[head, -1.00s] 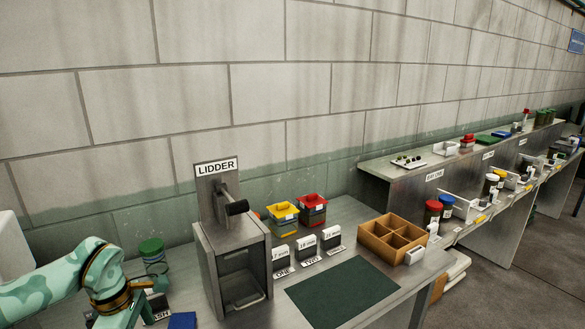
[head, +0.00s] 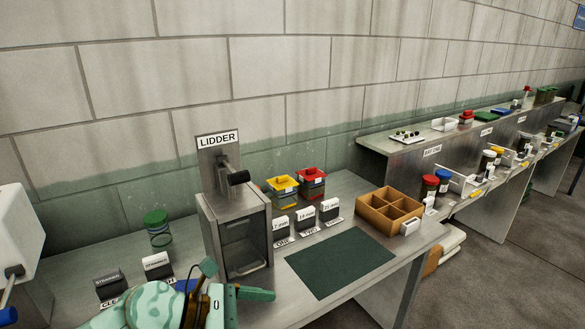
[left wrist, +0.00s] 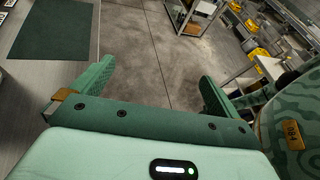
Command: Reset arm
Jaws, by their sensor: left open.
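My left arm enters the head view at the bottom, with a pale green camouflage shell. Its left gripper (head: 250,298) is in front of the lidder (head: 236,225), over the front part of the bench. In the left wrist view the two green fingers stand wide apart, and the gripper (left wrist: 152,88) is open with nothing between them. Beyond the fingers I see the grey floor and, at upper left, the dark green mat (left wrist: 55,25) on the bench. My right gripper is in neither view.
Yellow (head: 282,188) and red (head: 312,183) containers stand behind small labelled boxes. A mat (head: 340,263) and a wooden divided tray (head: 390,210) lie to the right. Open floor (head: 510,265) lies right of the bench.

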